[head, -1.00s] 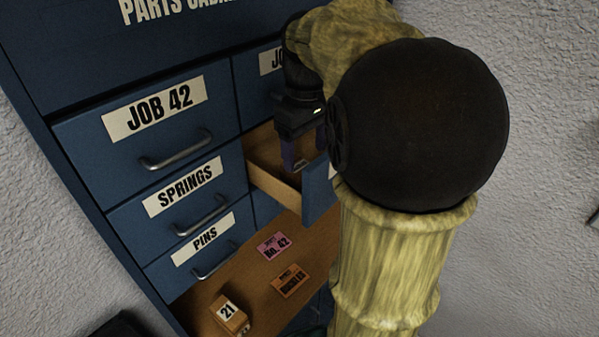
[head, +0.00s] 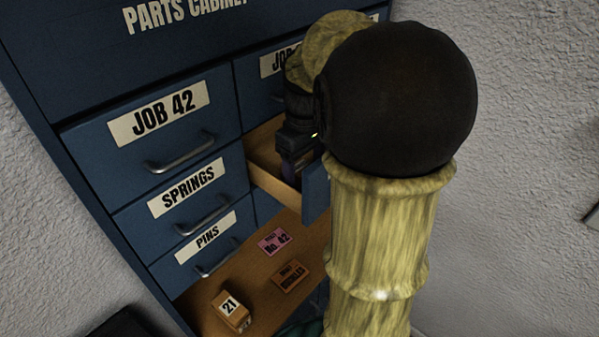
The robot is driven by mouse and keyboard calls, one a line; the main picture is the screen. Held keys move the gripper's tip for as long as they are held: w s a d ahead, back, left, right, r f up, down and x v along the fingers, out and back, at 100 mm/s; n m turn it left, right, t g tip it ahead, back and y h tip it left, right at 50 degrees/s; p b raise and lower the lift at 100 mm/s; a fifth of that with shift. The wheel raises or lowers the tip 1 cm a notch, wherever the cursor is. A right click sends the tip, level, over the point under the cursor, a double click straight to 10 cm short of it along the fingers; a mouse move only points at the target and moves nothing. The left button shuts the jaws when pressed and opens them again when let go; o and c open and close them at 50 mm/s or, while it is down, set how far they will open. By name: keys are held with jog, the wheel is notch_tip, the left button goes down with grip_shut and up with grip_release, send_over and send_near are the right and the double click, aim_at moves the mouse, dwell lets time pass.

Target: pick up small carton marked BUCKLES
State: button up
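My gripper (head: 296,166) reaches down into the open wooden drawer (head: 262,175) in the right column of the blue cabinet. An orange card (head: 291,278), which appears to read BUCKLES, lies flat on the wooden shelf below. It looks thin, not like a carton.
A pink card (head: 274,241) marked No. 42 and a small box (head: 231,310) marked 21 are on the shelf (head: 255,265). The shut drawers JOB 42 (head: 205,100), SPRINGS (head: 170,222) and PINS (head: 172,266) have protruding handles. My arm hides the cabinet's right side.

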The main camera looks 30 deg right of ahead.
jog(key=c, duration=0.9)
notch_tip(320, 180, up, 10)
jog(key=b, duration=0.2)
